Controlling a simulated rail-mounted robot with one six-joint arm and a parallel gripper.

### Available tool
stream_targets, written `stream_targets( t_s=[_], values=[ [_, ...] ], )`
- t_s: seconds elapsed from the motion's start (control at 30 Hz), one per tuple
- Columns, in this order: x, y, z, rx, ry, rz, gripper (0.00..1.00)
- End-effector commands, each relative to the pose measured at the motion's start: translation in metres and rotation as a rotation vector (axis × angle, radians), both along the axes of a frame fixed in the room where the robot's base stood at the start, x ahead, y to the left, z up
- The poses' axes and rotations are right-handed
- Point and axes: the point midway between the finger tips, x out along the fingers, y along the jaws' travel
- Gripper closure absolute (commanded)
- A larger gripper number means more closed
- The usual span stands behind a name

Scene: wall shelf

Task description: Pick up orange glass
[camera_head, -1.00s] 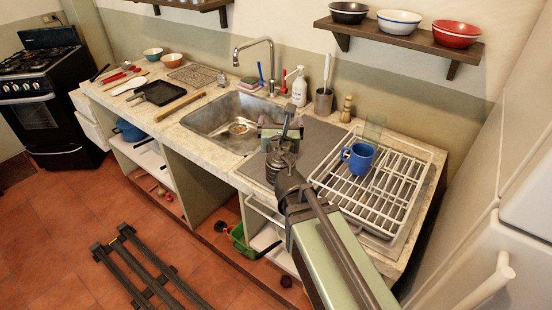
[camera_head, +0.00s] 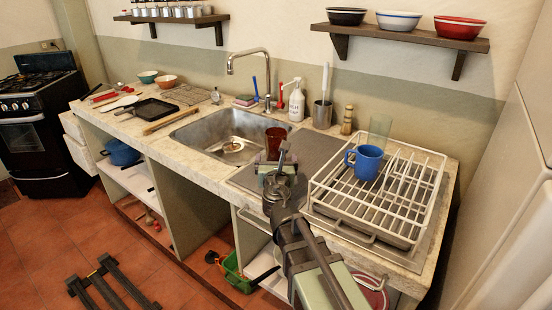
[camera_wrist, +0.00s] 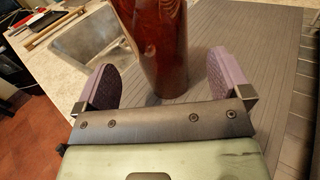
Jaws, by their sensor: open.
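The orange glass, a translucent dark red-brown tumbler (camera_head: 275,139), stands upright on the grey ribbed drainboard, right of the sink. In the wrist view the glass (camera_wrist: 152,42) rises at top centre, its rim cut off by the picture edge. My gripper (camera_head: 276,165) is open, just in front of the glass in the head view. In the wrist view its two purple pads (camera_wrist: 164,80) are spread to the left and right of the glass's lower part, with gaps on both sides. I cannot tell how deep the glass sits between them.
Right of the glass, a white wire dish rack (camera_head: 395,200) holds a blue mug (camera_head: 365,161) and a clear glass (camera_head: 380,132). A soap bottle (camera_head: 297,101) and utensil holder (camera_head: 322,115) stand behind. The sink (camera_head: 222,130) is to the left. Drainboard around the glass is clear.

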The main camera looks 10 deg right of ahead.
Motion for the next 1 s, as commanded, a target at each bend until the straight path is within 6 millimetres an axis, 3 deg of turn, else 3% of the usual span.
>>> stream_targets(
  t_s=[0.2,0.47,0.67,1.0],
  values=[
    [0.012,-0.003,0.0,0.0,0.0,0.0,0.04],
    [0.056,-0.011,0.0,0.0,-0.001,0.001,0.04],
    [0.057,-0.012,0.0,0.001,-0.001,0.002,0.04],
    [0.056,-0.012,0.0,0.0,-0.001,0.002,0.53]
  ],
)
